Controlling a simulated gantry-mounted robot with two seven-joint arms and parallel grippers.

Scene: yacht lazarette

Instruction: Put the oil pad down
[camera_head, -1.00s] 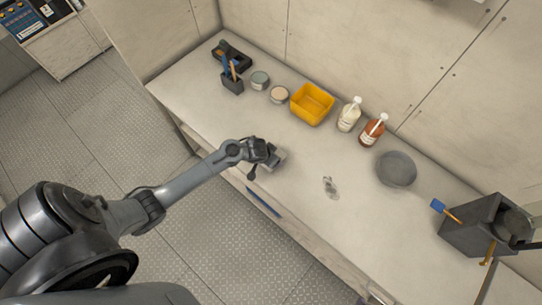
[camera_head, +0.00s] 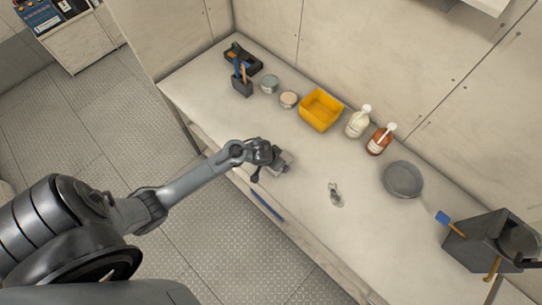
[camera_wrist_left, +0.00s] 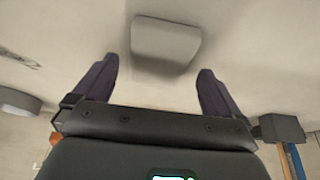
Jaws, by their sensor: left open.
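The oil pad, which I take to be the grey rounded block, lies on the pale worktop near its front edge; it shows in the left wrist view (camera_wrist_left: 166,40) and partly behind the gripper in the head view (camera_head: 286,159). My left gripper (camera_head: 275,159) is right at the pad. In the left wrist view its two fingers (camera_wrist_left: 158,80) are spread wide, and the pad shows beyond their tips with a gap to each side. Nothing is held between them. My right gripper is not in view.
A small metal object (camera_head: 335,195) lies mid-top. A dark box (camera_head: 485,242) stands far right.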

